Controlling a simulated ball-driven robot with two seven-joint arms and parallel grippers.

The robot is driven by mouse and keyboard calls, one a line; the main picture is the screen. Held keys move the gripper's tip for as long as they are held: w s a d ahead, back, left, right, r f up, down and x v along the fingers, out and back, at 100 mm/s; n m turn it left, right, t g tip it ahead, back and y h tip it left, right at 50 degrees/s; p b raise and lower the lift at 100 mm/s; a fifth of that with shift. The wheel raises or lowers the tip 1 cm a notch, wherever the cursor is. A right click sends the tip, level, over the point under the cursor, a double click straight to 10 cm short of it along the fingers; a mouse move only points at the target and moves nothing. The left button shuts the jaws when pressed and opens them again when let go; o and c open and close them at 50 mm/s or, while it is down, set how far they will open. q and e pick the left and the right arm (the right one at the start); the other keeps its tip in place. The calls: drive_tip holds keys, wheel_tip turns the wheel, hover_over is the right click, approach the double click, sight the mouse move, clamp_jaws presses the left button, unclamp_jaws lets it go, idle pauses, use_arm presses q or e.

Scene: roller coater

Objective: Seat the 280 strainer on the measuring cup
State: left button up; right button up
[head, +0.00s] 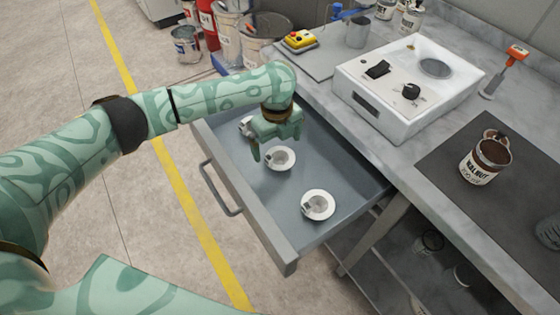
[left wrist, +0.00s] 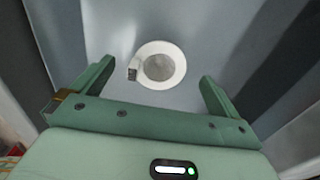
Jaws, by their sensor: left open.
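Three small white strainers with tabs lie in the open drawer. The near strainer (head: 318,205) is by the drawer's front right. The middle strainer (head: 280,158) is just below my left gripper (head: 275,147). The far strainer (head: 246,126) is partly hidden behind the gripper. My left gripper is open and empty, pointing down. In the left wrist view, one strainer (left wrist: 160,65) with a grey mesh and a dark tab shows between and beyond the open fingers (left wrist: 156,72). I cannot read the tabs. I cannot say for sure which vessel is the measuring cup. My right gripper is not in view.
The drawer (head: 258,226) juts out below the bench. A white machine (head: 408,88) stands on the bench. A walnut can (head: 484,163) stands on a dark mat. A metal cup (head: 358,32) is at the back. A greyish vessel is cut off at the right edge.

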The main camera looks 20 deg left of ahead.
sight(280, 158)
use_arm(q)
drive_tip(key=f+b, duration=0.2)
drive_tip(key=f, duration=0.1)
drive_tip(key=d+f+b, duration=0.1)
drive_tip(key=f, duration=0.1)
drive_tip(key=shift+s+f, duration=0.15)
drive_tip(key=shift+s, duration=0.1)
drive_tip(key=shift+a, duration=0.1)
drive_tip(key=c, duration=1.1)
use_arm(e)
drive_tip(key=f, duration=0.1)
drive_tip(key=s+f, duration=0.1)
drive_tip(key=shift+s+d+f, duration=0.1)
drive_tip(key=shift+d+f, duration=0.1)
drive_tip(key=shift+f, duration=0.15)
use_arm(q)
drive_tip(key=shift+o, duration=0.2)
drive_tip(key=shift+r, duration=0.25)
